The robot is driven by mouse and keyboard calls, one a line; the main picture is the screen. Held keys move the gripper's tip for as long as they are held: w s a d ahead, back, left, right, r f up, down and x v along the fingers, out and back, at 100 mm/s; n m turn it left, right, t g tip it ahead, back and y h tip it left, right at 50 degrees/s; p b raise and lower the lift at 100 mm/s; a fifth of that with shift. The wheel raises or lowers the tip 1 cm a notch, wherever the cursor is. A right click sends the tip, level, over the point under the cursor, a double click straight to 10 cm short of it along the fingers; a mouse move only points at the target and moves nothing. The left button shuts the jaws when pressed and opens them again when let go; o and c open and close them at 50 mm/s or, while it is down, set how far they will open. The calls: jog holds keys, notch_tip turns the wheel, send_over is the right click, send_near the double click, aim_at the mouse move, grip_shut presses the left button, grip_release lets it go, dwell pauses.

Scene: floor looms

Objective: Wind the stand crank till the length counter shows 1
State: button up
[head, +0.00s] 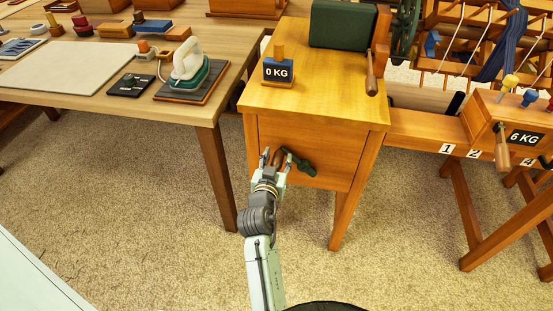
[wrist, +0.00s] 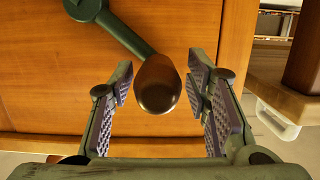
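The stand crank has a dark green arm (head: 300,163) on the front panel of a wooden stand (head: 345,110). Its round brown handle (wrist: 158,84) faces the wrist camera, and the green arm (wrist: 122,32) runs up and left from it. My gripper (head: 276,154) is at the crank's left end in the head view. In the wrist view my gripper (wrist: 160,78) is open, with the handle between its fingers and a gap on both sides. I cannot make out a length counter in either view.
A table with an iron (head: 190,70) stands left. Carpet lies below.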

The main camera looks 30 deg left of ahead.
jog(key=shift+o, duration=1.1)
jog(key=shift+f, duration=0.1)
